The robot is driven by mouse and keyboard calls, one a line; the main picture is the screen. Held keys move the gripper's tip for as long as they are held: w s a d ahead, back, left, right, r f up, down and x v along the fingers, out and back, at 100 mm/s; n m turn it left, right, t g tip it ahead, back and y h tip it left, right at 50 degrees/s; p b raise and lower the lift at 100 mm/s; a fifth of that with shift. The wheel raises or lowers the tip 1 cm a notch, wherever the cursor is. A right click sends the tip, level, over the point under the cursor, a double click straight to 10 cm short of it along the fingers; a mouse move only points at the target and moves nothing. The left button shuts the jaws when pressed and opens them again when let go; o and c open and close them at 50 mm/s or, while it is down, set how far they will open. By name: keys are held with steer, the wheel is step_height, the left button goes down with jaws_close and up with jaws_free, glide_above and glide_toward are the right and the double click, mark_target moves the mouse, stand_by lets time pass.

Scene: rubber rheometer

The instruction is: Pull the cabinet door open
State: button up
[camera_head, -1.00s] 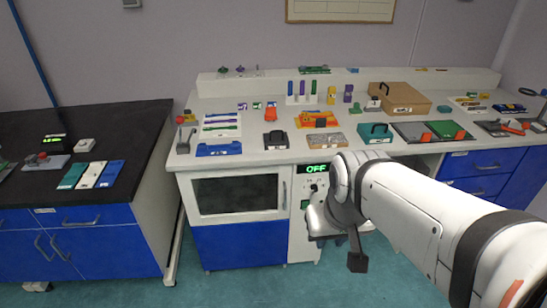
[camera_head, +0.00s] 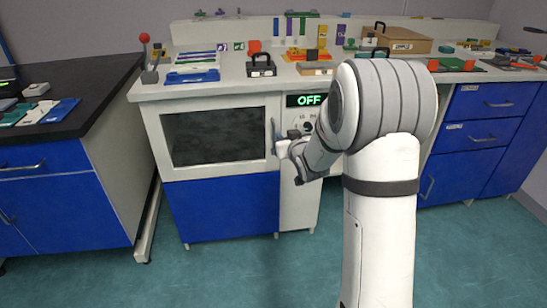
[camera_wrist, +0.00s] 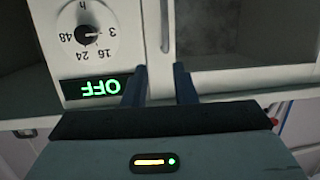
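The cabinet door (camera_head: 215,137) is white-framed with a dark window and looks closed. Its vertical bar handle (camera_head: 274,132) is on the door's right edge. In the wrist view, which is upside down, the handle (camera_wrist: 165,25) lies just beyond my fingertips, roughly in line with the gap between them. My gripper (camera_wrist: 160,72) is open, its two dark fingers apart with nothing seen held. In the head view my gripper (camera_head: 290,155) is beside the handle's lower part, small and partly hidden by my wrist. I cannot tell whether the fingers touch the handle.
Right of the door is a control panel with a green OFF display (camera_head: 304,100) and a dial (camera_wrist: 86,35). The worktop (camera_head: 235,85) above carries several tools and boxes. A black-topped bench (camera_head: 100,75) stands left. The floor (camera_head: 230,270) before the cabinet is clear.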

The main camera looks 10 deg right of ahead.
steer(key=w+f+t+y+b, duration=0.1)
steer(key=w+f+t+b, duration=0.2)
steer(key=f, duration=0.4)
steer(key=shift+n+g, duration=0.3)
steer(key=shift+g, duration=0.1)
steer(key=w+b, duration=0.1)
steer(key=w, duration=0.1)
steer(key=w+a, duration=0.1)
steer(key=w, duration=0.2)
steer(key=w+a+b, duration=0.1)
steer(key=w, duration=0.1)
steer(key=shift+w+a+b, duration=0.1)
steer(key=shift+w+b, duration=0.15)
steer(key=shift+b, duration=0.05)
jaws_close()
